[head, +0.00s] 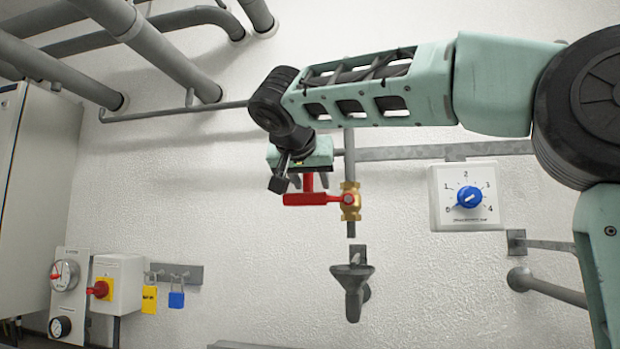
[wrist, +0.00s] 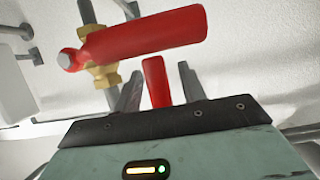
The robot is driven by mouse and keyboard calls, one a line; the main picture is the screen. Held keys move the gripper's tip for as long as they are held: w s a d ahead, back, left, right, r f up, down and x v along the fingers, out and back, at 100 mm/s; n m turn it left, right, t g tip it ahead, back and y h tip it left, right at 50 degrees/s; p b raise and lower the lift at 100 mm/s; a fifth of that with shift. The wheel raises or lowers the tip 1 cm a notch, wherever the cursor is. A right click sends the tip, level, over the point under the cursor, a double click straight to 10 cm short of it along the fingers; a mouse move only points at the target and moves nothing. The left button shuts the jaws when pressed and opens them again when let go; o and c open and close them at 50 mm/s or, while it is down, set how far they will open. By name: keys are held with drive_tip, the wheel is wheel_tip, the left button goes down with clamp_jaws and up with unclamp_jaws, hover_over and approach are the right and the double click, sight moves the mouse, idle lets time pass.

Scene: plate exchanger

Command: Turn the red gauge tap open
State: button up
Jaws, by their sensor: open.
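The red gauge tap has a red lever (head: 312,198) that lies level in the head view, running left from a brass valve body (head: 350,201) on a vertical pipe. In the wrist view the lever (wrist: 140,36) crosses above my fingertips, with the brass body (wrist: 101,76) behind its left end. A short red peg (wrist: 156,82) stands off the lever and reaches between my fingers. My gripper (head: 309,181) is just above the lever in the head view. Its fingers (wrist: 159,75) are open, one on each side of the peg, with gaps visible.
A grey funnel drain (head: 352,285) is below the tap. A white dial box (head: 467,196) with a blue knob is to the right. A red-yellow switch (head: 101,289), a gauge unit (head: 66,292) and hanging padlocks (head: 176,299) are at lower left. Pipes run overhead; the wall below the lever is clear.

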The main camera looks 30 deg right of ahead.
clamp_jaws()
drive_tip(key=shift+f+b, duration=0.1)
drive_tip(key=shift+b, duration=0.2)
